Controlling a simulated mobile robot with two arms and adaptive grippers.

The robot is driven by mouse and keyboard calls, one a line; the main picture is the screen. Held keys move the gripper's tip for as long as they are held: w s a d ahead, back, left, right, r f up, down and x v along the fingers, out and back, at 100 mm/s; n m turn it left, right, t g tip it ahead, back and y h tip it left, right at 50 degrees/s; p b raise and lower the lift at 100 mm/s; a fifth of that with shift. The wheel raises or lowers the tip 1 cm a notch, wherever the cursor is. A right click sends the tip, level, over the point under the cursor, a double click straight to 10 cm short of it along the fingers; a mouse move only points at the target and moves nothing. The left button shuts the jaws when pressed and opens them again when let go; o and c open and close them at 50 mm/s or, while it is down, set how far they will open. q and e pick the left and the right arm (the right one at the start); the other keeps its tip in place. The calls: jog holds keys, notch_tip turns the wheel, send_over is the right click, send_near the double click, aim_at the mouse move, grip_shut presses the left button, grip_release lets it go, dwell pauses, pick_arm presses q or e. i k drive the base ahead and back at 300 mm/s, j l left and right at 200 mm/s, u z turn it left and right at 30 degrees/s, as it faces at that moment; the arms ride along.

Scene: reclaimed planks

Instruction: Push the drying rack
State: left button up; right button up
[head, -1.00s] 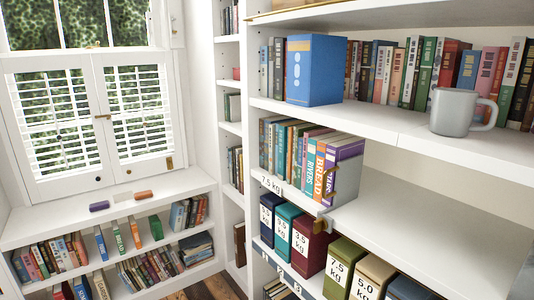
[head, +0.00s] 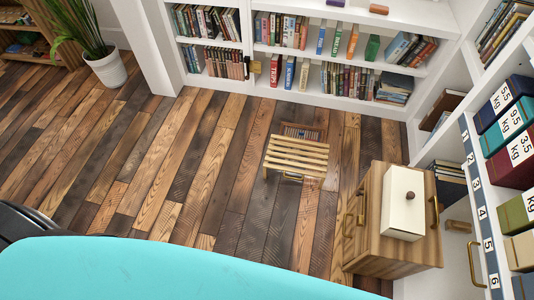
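A small wooden slatted rack (head: 297,152), which looks like the drying rack, stands on the plank floor near the middle of the head view. Its top is pale parallel slats. A darker wooden part (head: 303,131) shows just behind its far edge. Its legs are mostly hidden from this steep angle. Neither of my grippers is in view, so nothing of mine is seen touching the rack.
A wooden cabinet (head: 376,240) with brass handles and a white box (head: 404,203) on top stands to the rack's right. A low white bookcase (head: 340,99) is behind. A potted plant (head: 107,68) stands far left. The floor (head: 185,165) left of the rack is open.

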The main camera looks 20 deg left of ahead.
aim_at(325, 158)
jog(key=u, duration=0.1)
jog(key=i+j+z, duration=0.15)
jog(key=z, duration=0.3)
jog(key=i+j+z, duration=0.1)
jog(key=z, duration=0.4)
jog(key=j+z, duration=0.3)
jog(key=z, duration=0.15)
